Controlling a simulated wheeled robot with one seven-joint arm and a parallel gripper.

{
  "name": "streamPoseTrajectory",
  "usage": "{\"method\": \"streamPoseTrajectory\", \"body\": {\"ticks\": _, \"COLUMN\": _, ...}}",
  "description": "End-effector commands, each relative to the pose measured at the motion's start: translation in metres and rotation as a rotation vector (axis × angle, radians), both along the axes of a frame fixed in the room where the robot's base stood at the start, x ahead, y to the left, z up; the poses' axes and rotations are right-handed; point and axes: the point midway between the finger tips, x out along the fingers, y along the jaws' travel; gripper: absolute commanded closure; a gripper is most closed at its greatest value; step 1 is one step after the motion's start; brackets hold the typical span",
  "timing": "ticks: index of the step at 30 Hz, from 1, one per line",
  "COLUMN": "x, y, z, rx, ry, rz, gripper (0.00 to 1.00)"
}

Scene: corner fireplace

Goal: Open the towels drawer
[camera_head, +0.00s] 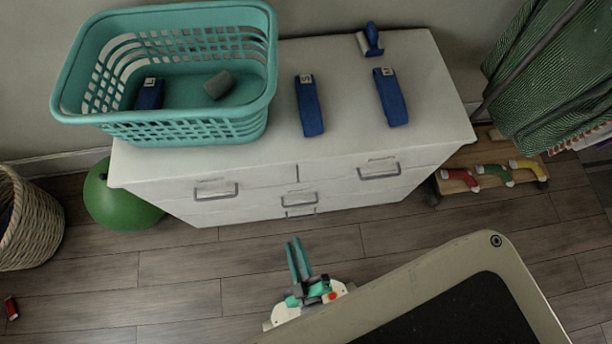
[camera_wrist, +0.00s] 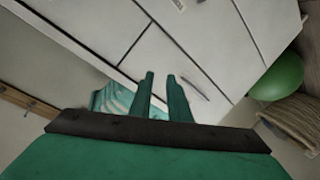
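The white dresser (camera_head: 245,172) has several drawers with metal handles. Its upper left handle (camera_head: 215,190), upper right handle (camera_head: 379,170) and a middle handle (camera_head: 299,199) show in the head view. No readable label tells me which is the towels drawer. My gripper (camera_head: 294,241) is in front of the dresser, with its teal fingers pointing at the dresser's middle. In the wrist view, the two fingers (camera_wrist: 160,75) are a little apart with nothing visible between them. A dark handle (camera_wrist: 195,88) lies just right of the fingertips. Contact cannot be told.
A teal basket (camera_head: 185,128) and several blue objects, including one in the middle (camera_head: 309,108), are on the dresser. A green ball (camera_head: 118,202) and wicker basket (camera_head: 28,220) stand left. A green cloth (camera_head: 550,75) hangs right. Patterned teal material (camera_wrist: 113,101) shows beside the fingers.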

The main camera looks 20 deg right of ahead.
Motion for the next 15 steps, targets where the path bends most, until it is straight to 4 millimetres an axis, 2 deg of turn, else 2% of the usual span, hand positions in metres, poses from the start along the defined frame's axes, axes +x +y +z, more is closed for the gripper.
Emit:
{"method": "streamPoseTrajectory", "body": {"ticks": 1, "x": 0.008, "y": -0.008, "z": -0.029, "rx": -0.085, "ry": 0.007, "rz": -0.001, "gripper": 0.84}}
{"method": "streamPoseTrajectory", "body": {"ticks": 6, "x": 0.031, "y": -0.031, "z": -0.110, "rx": -0.390, "ry": 0.047, "rz": 0.011, "gripper": 0.84}}
{"method": "streamPoseTrajectory", "body": {"ticks": 9, "x": 0.045, "y": -0.046, "z": -0.151, "rx": -0.561, "ry": 0.077, "rz": 0.020, "gripper": 0.84}}
{"method": "streamPoseTrajectory", "body": {"ticks": 12, "x": 0.059, "y": -0.059, "z": -0.184, "rx": -0.708, "ry": 0.109, "rz": 0.028, "gripper": 0.84}}
{"method": "streamPoseTrajectory", "body": {"ticks": 15, "x": 0.069, "y": -0.069, "z": -0.208, "rx": -0.823, "ry": 0.137, "rz": 0.038, "gripper": 0.84}}
